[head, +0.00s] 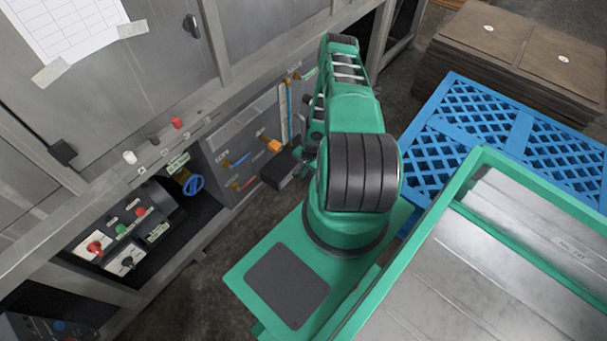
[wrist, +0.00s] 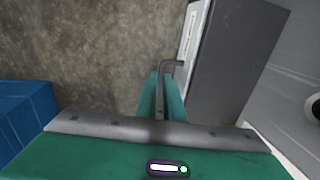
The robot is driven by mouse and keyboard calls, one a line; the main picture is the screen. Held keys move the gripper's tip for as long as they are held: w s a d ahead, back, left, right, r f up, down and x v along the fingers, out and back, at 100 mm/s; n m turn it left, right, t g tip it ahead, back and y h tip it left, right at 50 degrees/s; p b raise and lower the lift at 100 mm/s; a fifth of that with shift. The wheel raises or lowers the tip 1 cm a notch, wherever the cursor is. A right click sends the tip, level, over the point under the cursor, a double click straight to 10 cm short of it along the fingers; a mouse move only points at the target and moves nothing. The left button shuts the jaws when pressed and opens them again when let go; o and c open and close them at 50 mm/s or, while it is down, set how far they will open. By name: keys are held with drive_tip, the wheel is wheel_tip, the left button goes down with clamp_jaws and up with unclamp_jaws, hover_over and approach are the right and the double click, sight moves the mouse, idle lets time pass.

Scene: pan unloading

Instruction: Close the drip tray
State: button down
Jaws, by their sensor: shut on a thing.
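The drip tray (wrist: 230,60) is a dark grey drawer at the upper right of the wrist view, with a white label on its narrow front face. In the head view its dark body (head: 281,168) sticks out from the lower machine front, partly behind my arm. A grey bent handle (wrist: 172,64) stands off its front. My gripper (wrist: 160,92) is shut on this handle, with a green finger beside the bar. In the head view my arm hides the handle and most of the gripper.
Coloured handles, including an orange one (head: 270,144), stick out from the panel near the tray. A control box with red and green buttons (head: 121,229) is at the left. A blue pallet (head: 447,149) and stacked brown boards (head: 470,65) lie at the right. Bare floor shows beside the tray.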

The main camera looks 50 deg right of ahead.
drive_tip(key=c, duration=1.9)
unclamp_jaws()
drive_tip(key=shift+w, duration=0.3)
drive_tip(key=shift+r, duration=0.1)
wheel_tip(320, 180, up, 10)
drive_tip(key=s, duration=0.2)
drive_tip(key=shift+r, duration=0.2)
